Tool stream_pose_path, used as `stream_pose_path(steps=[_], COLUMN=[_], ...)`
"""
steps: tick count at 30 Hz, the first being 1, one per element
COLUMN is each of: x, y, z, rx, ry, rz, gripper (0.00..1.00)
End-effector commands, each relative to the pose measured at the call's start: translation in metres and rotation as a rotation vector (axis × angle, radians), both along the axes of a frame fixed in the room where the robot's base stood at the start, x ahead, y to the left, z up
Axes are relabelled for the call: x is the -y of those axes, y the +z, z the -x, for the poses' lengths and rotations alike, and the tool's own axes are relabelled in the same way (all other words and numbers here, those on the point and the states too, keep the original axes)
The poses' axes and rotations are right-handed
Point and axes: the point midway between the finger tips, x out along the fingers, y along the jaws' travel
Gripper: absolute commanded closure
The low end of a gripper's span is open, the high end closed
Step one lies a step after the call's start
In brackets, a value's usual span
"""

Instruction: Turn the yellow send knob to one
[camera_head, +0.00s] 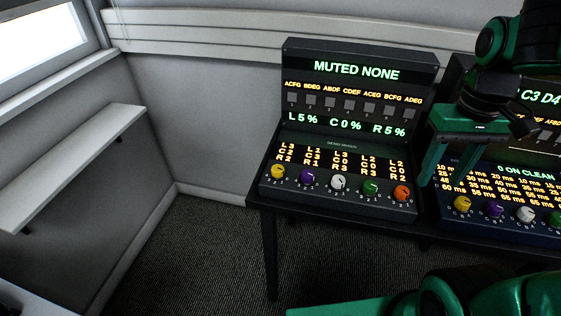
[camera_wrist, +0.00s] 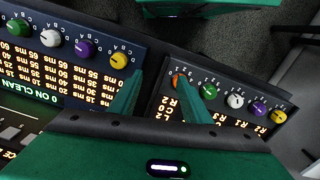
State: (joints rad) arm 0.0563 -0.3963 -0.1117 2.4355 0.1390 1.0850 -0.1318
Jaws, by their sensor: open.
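A yellow knob (camera_head: 278,171) sits at the left end of the knob row on the left console (camera_head: 335,208). In the wrist view this yellow knob (camera_wrist: 279,116) is at the far right. Its pointer setting is too small to read. A second yellow knob (camera_head: 462,203) starts the row on the right console and also shows in the wrist view (camera_wrist: 119,60). My green gripper (camera_head: 442,180) hangs above the gap between the consoles, open and empty. Its fingers (camera_wrist: 160,76) show in the wrist view, one near the orange knob (camera_wrist: 180,80). It is well right of the left console's yellow knob.
The left console also has purple (camera_head: 308,176), white (camera_head: 338,182), green (camera_head: 370,187) and orange knobs (camera_head: 402,192) close together. Its upright screen (camera_head: 357,72) reads "MUTED NONE". The right console (camera_head: 500,235) stands alongside. A wall shelf (camera_head: 75,160) is at left, with open floor between.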

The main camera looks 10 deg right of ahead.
Motion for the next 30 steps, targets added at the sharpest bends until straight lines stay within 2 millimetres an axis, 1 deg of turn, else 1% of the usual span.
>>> stream_pose_path(steps=[1, 2, 3, 5, 6, 8, 9, 11, 12, 15, 18, 20, 23, 25, 30], x=[-0.024, -0.039, -0.061, -0.099, -0.126, -0.166, -0.192, -0.228, -0.248, -0.288, -0.310, -0.315, -0.317, -0.316, -0.314], y=[0.008, 0.012, 0.017, 0.024, 0.027, 0.031, 0.033, 0.035, 0.035, 0.037, 0.037, 0.035, 0.028, 0.020, -0.010], z=[-0.028, -0.043, -0.063, -0.087, -0.100, -0.116, -0.122, -0.129, -0.131, -0.133, -0.132, -0.132, -0.132, -0.132, -0.132], rx=[-0.004, -0.005, -0.006, -0.008, -0.010, -0.011, -0.012, -0.013, -0.014, -0.013, -0.013, -0.014, -0.015, -0.016, -0.018], ry=[0.151, 0.242, 0.363, 0.544, 0.660, 0.824, 0.925, 1.056, 1.132, 1.275, 1.353, 1.373, 1.381, 1.379, 1.376], rz=[0.007, 0.011, 0.013, 0.013, 0.012, 0.009, 0.005, -0.001, -0.006, -0.017, -0.024, -0.026, -0.027, -0.026, -0.026], gripper=[0.56, 0.56, 0.56, 0.56, 0.56, 0.56, 0.56, 0.56, 0.56, 0.56, 0.56, 0.56, 0.56, 0.56, 0.56])
